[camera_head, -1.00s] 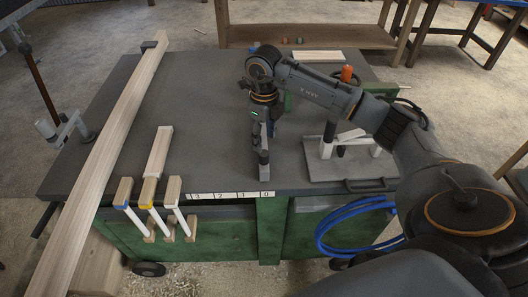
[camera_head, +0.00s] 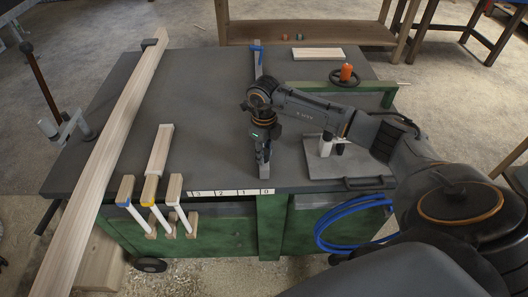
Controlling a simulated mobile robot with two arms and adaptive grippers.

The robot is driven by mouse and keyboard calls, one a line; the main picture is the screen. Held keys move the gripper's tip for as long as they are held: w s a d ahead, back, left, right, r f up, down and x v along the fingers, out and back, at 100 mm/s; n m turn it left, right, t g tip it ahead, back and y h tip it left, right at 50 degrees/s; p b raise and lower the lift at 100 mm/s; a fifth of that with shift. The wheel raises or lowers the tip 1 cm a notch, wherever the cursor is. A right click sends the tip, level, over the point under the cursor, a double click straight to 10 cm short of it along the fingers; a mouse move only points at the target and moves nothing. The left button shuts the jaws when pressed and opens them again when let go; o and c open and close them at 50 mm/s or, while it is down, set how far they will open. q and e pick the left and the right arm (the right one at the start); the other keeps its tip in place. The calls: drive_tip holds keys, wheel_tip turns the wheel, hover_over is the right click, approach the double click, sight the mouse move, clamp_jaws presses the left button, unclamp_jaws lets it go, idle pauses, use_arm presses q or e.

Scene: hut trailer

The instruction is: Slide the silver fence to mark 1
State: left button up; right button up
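The silver fence (camera_head: 258,68) is a narrow bar running from the back to the front of the grey table top, with a blue piece at its far end. Its middle is hidden behind my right arm. Its front end (camera_head: 264,170) lies just behind the 0 on the white scale (camera_head: 230,192). The scale reads 3, 2, 1, 0 from left to right, so mark 1 is left of the fence's front end. My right gripper (camera_head: 263,145) points down over the front part of the fence. Its fingers are too dark and overlapped to tell their opening. My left gripper is out of view.
A long plank (camera_head: 115,130) crosses the table's left side. A grey plate (camera_head: 345,165) with a handle and an orange-topped knob (camera_head: 346,72) are on the right.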

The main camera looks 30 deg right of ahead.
clamp_jaws()
drive_tip(key=shift+w+a+f+b, duration=0.1)
drive_tip(key=shift+w+a+b, duration=0.1)
drive_tip(key=shift+a+b, duration=0.15)
drive_tip(key=w+a, duration=0.1)
drive_tip(key=w+a+b, duration=0.1)
drive_tip(key=a, duration=0.1)
drive_tip(key=w+a+b, duration=0.1)
drive_tip(key=a, duration=0.1)
drive_tip(key=shift+w+a, duration=0.3)
drive_tip(key=shift+a, duration=0.1)
drive_tip(key=shift+d, duration=0.2)
drive_tip(key=o, duration=0.9)
unclamp_jaws()
drive_tip(key=shift+s+d, duration=0.1)
drive_tip(key=shift+s, duration=0.1)
